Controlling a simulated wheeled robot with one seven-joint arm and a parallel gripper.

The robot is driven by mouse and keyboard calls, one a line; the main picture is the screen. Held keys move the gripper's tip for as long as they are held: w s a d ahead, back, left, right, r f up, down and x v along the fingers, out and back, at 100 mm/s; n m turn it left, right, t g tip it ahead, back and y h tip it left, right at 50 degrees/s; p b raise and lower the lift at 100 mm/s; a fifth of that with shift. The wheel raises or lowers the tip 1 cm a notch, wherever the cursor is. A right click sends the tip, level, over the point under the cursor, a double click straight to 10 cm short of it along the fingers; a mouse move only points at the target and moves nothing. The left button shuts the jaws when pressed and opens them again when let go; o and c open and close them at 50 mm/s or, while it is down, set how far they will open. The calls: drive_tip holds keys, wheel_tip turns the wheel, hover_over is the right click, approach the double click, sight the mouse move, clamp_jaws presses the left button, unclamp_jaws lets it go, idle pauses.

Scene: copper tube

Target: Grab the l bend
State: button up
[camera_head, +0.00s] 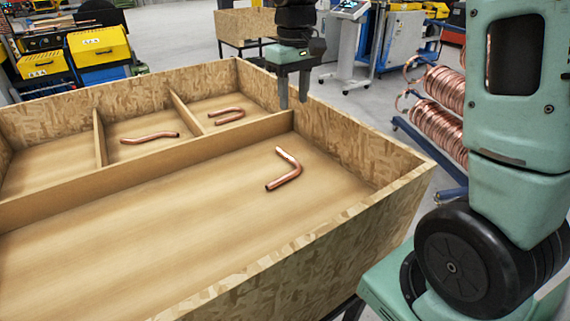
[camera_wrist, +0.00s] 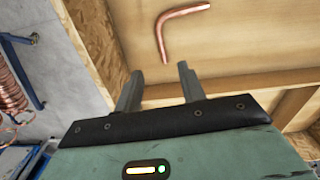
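The copper L bend (camera_head: 286,172) lies on the floor of the large front compartment of the wooden box, near its right end. In the wrist view the L bend (camera_wrist: 171,30) lies beyond my fingertips, with a clear gap to them. My gripper (camera_head: 292,100) hangs above the box near the divider and the back right wall, behind the L bend in the head view. In the wrist view my gripper's fingers (camera_wrist: 159,72) stand apart with nothing between them.
A U-shaped copper tube (camera_head: 226,116) and a slightly bent tube (camera_head: 150,137) lie in separate small rear compartments. A wooden divider (camera_head: 150,172) and the outer wall (camera_head: 345,135) rise around the large compartment. Its left floor is bare. Copper coils (camera_head: 440,105) stand outside the box.

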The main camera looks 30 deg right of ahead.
drive_tip(key=p, duration=0.3)
hover_over(291, 157)
drive_tip(key=f, duration=1)
drive_tip(key=shift+s+f, duration=0.1)
drive_tip(key=shift+s, duration=0.2)
drive_tip(key=shift+w+f+p, duration=0.2)
drive_tip(key=shift+f+p, duration=0.45)
drive_tip(key=shift+f, duration=0.75)
drive_tip(key=shift+w+f+p, duration=0.15)
drive_tip(key=shift+f+p, duration=0.45)
drive_tip(key=shift+f, duration=0.75)
clamp_jaws()
